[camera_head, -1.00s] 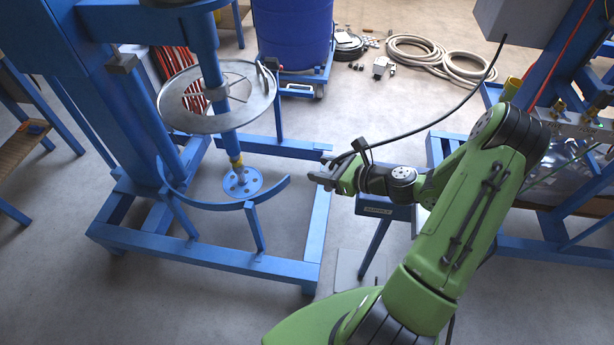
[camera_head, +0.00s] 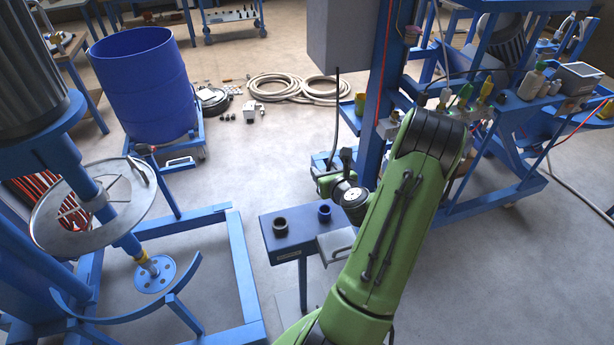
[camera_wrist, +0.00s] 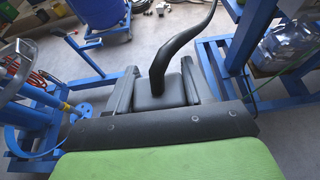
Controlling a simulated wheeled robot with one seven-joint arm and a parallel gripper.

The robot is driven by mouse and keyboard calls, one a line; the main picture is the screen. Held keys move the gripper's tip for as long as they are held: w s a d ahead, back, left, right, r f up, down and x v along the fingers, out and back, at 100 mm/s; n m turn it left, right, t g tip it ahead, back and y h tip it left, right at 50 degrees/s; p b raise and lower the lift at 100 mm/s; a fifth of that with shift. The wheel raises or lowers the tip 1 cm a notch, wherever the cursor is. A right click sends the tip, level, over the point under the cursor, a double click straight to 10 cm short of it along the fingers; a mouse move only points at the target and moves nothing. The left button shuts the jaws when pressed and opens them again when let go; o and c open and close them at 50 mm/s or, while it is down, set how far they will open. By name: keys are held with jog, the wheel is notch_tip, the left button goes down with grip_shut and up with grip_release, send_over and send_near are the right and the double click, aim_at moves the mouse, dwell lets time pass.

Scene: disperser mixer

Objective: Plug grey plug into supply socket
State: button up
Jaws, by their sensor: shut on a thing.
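My gripper (camera_head: 322,180) is beyond a small blue stand (camera_head: 305,248) in the head view, turned away from the camera. In the wrist view my gripper (camera_wrist: 158,78) is shut on the dark grey plug (camera_wrist: 160,92), with one finger on each side. A thick black cable (camera_wrist: 182,42) rises from the plug, and the cable (camera_head: 337,110) also shows in the head view. On the stand top are a dark ring-shaped socket (camera_head: 280,227) and a blue one (camera_head: 324,212). I cannot tell which is the supply socket. The plug is apart from both.
A blue mixer frame (camera_head: 240,270) with a round metal lid (camera_head: 95,205) stands at left. A blue drum (camera_head: 143,85) is at the back. A grey box (camera_head: 345,45) on a blue post and a cluttered bench (camera_head: 500,110) are at right. Hoses (camera_head: 298,90) lie on the floor.

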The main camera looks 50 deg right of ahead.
notch_tip(320, 180, down, 6)
jog(key=b, duration=0.5)
jog(key=shift+a+f, duration=0.1)
jog(key=shift+f, duration=0.05)
dwell(2.0)
jog(key=shift+f, duration=0.35)
jog(key=shift+f+b, duration=1.55)
jog(key=shift+b, duration=0.05)
jog(key=o, duration=1.2)
jog(key=shift+r, duration=0.1)
